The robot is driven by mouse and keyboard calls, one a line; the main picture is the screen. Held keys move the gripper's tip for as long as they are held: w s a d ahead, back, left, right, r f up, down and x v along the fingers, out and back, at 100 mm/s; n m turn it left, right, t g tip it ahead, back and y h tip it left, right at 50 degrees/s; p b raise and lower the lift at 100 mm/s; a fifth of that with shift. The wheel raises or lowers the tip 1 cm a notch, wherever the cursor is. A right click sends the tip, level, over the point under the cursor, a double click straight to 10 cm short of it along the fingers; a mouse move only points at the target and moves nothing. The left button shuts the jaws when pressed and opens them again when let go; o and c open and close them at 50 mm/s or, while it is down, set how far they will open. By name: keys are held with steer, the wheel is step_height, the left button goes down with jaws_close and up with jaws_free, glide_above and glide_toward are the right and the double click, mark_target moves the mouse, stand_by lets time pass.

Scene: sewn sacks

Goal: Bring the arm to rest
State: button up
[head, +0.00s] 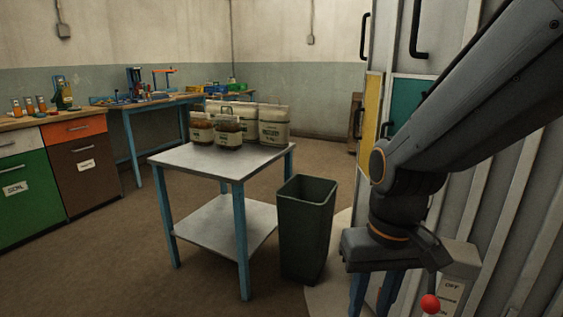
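My arm (465,95) reaches down from the upper right of the head view. My gripper (374,298) hangs at its end, pointing down, to the right of the dark bin. Its two blue fingers stand apart, and I see nothing between them. The fingertips run to the bottom edge of the picture, so their ends are hidden.
A metal table (190,158) holds brown labelled jars (228,134) and cream sacks (273,127). A dark bin (305,230) stands beside it. A red-knobbed lever (430,304) and grey box (460,268) are close right of my gripper. Lockers (412,100) stand behind my arm.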

steer(key=s+d+r+m+p, duration=0.1)
steer(key=d+r+p, duration=0.3)
steer(key=p, duration=0.8)
step_height(320, 180, up, 2)
steer(key=shift+s+d+r+h, duration=0.15)
steer(key=shift+s+h, duration=0.1)
steer(key=shift+h, duration=0.05)
